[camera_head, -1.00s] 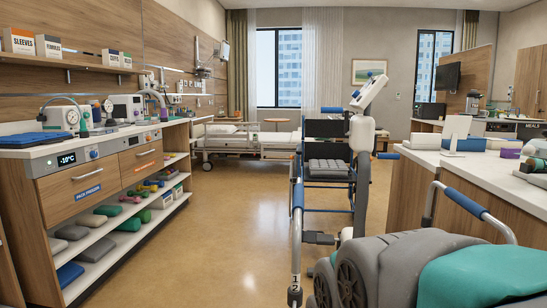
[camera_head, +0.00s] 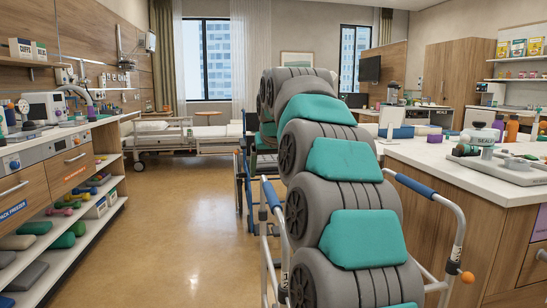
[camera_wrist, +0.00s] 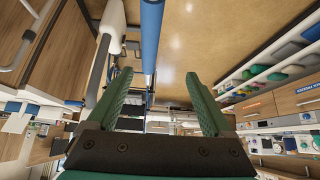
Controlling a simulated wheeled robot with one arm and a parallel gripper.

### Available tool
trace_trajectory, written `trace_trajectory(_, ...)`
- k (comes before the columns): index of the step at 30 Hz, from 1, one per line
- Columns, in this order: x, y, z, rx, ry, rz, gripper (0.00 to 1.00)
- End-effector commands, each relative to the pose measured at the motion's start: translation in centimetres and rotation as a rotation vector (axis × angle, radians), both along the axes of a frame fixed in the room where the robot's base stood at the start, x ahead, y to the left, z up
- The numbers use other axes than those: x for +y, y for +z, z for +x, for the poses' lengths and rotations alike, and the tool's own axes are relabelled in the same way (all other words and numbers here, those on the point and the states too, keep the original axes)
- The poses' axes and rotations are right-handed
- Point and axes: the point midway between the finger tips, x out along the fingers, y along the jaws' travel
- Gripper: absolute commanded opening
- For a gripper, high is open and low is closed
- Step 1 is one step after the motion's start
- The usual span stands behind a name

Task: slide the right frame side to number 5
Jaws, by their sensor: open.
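A walking frame with silver tubes and blue grips stands close in front of me in the head view. Its right side (camera_head: 459,235) has a long blue grip (camera_head: 416,186) and an orange knob (camera_head: 467,277); its left side (camera_head: 285,257) has a blue grip (camera_head: 270,193). The numbers on the legs are too small to read. My arm rises between the sides and hides the frame's middle. My gripper (camera_wrist: 157,76) is open and empty in the wrist view, hidden in the head view. A blue grip (camera_wrist: 151,35) shows beyond its fingers; I cannot tell which side's.
A counter with open shelves (camera_head: 57,238) runs along the left. A bed (camera_head: 183,137) is at the back. The floor (camera_head: 180,230) left of the frame is clear. A wheelchair partly shows behind my arm.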

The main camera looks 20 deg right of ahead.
Motion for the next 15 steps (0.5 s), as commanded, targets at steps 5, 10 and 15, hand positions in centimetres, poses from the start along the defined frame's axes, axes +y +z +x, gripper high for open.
trace_trajectory(5, -2.1, 1.9, 1.5, -0.05, -0.034, -0.011, 0.85)
trace_trajectory(10, -2.5, 1.7, 1.7, -0.057, -0.041, -0.013, 0.85)
trace_trajectory(15, -2.5, 0.4, 1.8, -0.055, -0.039, -0.013, 0.85)
